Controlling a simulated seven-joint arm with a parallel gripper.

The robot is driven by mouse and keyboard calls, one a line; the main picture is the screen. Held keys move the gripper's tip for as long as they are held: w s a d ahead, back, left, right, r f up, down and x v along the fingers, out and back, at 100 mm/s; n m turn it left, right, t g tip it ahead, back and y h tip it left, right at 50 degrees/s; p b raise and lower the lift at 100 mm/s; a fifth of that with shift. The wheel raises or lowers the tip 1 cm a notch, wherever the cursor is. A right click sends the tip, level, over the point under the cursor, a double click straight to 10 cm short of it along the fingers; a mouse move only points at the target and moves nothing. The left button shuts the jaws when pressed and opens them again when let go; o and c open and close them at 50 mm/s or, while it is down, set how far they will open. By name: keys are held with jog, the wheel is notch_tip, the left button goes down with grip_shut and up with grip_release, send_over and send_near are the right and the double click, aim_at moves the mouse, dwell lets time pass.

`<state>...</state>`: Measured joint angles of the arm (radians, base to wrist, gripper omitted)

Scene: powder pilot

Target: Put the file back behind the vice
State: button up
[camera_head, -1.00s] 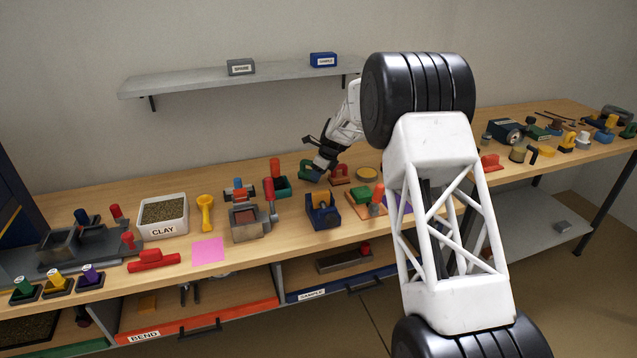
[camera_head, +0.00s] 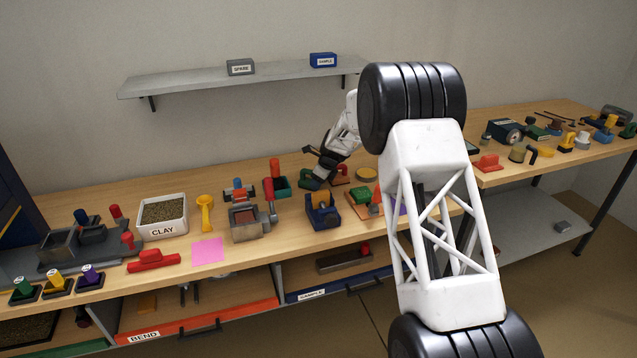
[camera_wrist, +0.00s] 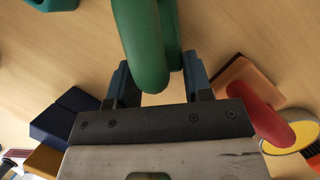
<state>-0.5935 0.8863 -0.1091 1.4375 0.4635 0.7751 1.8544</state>
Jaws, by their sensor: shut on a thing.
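My gripper (camera_head: 318,178) is low over the back middle of the bench. In the wrist view its two fingers (camera_wrist: 158,84) stand on either side of a smooth green rounded handle (camera_wrist: 145,35) and are shut on it. In the head view the green thing (camera_head: 306,179) shows just left of the fingers, partly hidden by them; I cannot tell if it touches the bench. I cannot pick out the file for sure.
A red arched handle (camera_head: 340,176) and a yellow disc (camera_head: 366,173) are close on the right. A teal box (camera_head: 277,187) stands close on the left. A clay tray (camera_head: 162,229) and a pink note (camera_head: 208,251) lie further left. A shelf (camera_head: 190,82) hangs above.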

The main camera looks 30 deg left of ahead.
jog(key=o, duration=1.2)
jog(key=shift+f, duration=0.15)
jog(key=shift+r, duration=0.2)
jog(key=v, duration=1.2)
